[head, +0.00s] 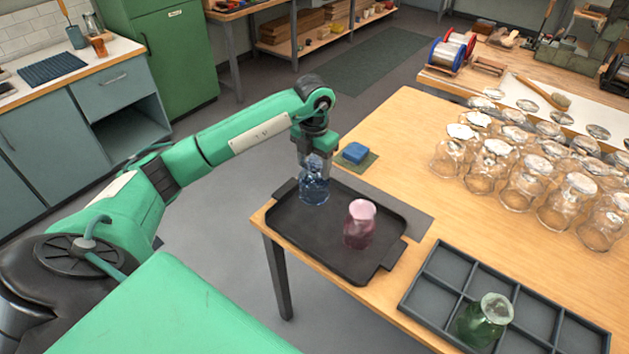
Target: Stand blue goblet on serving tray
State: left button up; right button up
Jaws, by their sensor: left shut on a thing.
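The blue goblet (314,191) is clear blue glass and stands upright at the left back part of the black serving tray (310,245). My left gripper (315,157) reaches down from above and is shut on the upper part of the goblet. The goblet's base looks to be at the tray's surface, but I cannot tell whether it touches. A pink goblet (359,226) stands on the right part of the same tray. My right gripper is not in view.
A grey divided crate (423,293) holds a green goblet (486,318) at the front right. Several clear glass jars (495,165) fill the table's right side. A blue sponge (355,152) lies on a green cloth behind the tray. The table's left edge is close to the tray.

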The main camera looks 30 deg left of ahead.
pick_arm(q)
jog(key=shift+f, duration=1.8)
notch_tip(320, 180, down, 4)
jog(key=shift+r+p, duration=0.1)
jog(key=shift+p, duration=0.3)
jog(key=o, duration=1.2)
jog(key=shift+c, duration=0.2)
